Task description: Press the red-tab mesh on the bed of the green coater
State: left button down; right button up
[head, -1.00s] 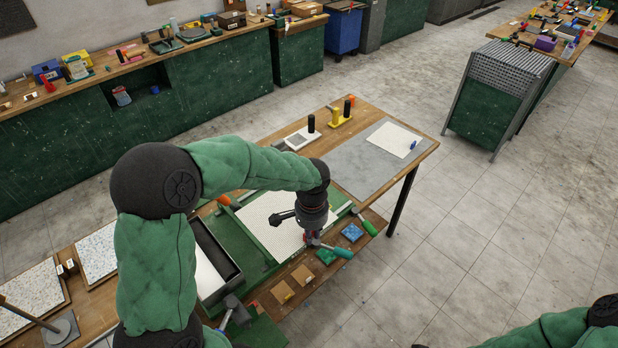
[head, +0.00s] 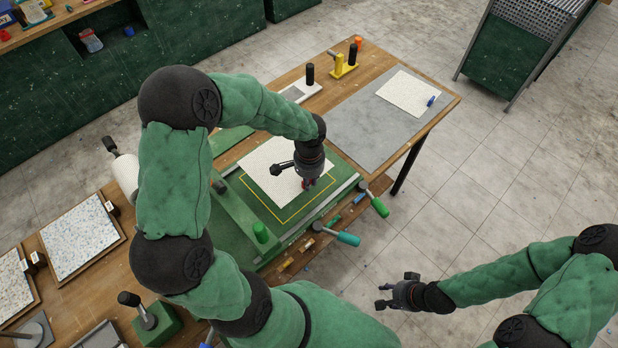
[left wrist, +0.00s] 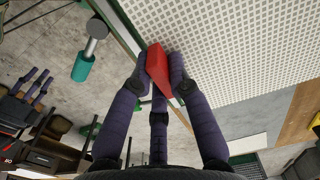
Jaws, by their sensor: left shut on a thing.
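The white perforated mesh (head: 268,163) lies over the back part of the green coater's bed (head: 281,207), in the head view. A yellow outline on the bed shows in front of it, so the mesh sits off that outline. I cannot tell whether it touches the bed. The left wrist view shows the tab between the fingers and the mesh (left wrist: 235,45) beyond. My right gripper (head: 393,292) is open and empty over the floor, away from the coater.
A grey mat (head: 365,115) with a white sheet (head: 407,93) covers the far table end. A black-handled white tool (head: 302,90) and a yellow one (head: 344,66) stand at the back. Speckled sheets (head: 83,236) lie at left.

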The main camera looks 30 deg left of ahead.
aim_at(309, 199)
dwell(0.4)
pick_arm(q)
jog(key=shift+f+b, duration=3.5)
jog(key=shift+f, duration=0.6)
jog(key=shift+f, duration=0.1)
jog(key=c, duration=1.1)
grip_release()
notch_tip(309, 199, up, 12)
